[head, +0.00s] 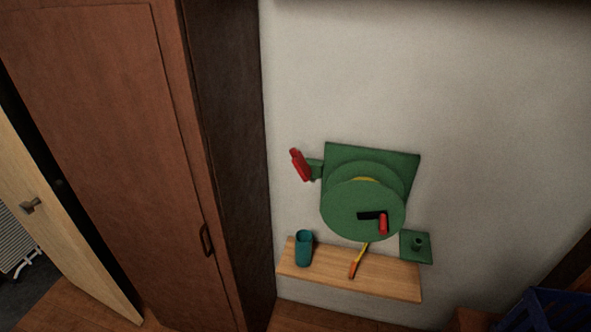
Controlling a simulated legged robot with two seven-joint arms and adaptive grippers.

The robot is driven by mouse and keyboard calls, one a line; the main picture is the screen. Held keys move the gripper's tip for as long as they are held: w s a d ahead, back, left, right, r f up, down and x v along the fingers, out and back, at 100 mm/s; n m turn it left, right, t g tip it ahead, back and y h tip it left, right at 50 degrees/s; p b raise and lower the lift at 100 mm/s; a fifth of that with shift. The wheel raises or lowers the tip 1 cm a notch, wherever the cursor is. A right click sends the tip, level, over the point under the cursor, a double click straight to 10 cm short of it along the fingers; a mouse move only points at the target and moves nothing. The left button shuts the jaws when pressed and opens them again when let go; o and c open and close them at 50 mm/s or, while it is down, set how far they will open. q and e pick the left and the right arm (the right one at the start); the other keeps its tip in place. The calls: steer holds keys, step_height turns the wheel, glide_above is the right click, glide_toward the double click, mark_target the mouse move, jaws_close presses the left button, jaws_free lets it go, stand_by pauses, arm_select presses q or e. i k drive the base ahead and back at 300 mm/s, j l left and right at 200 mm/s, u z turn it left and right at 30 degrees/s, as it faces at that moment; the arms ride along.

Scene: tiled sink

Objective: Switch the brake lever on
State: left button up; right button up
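A green wall-mounted device (345,205) with a large round disc is on the white wall, right of centre. A red lever (299,165) sticks up from a green bracket at its left side, tilted slightly to the left. A black crank with a red handle (384,224) is on the front of the disc. A thin yellow rod with an orange end (353,269) slants down below the disc. I cannot tell for sure which of these is the brake lever. Neither of my grippers is in view.
A wooden shelf (390,279) below the device holds a teal cup (304,248). A small green plate with a peg (417,243) is at the right. A brown cabinet (110,120) fills the left, beside a door. A blue crate (548,312) is at lower right.

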mark_target(301, 165)
steer(key=i+l+u, duration=0.2)
steer(key=i+l, duration=0.45)
steer(key=i, duration=0.15)
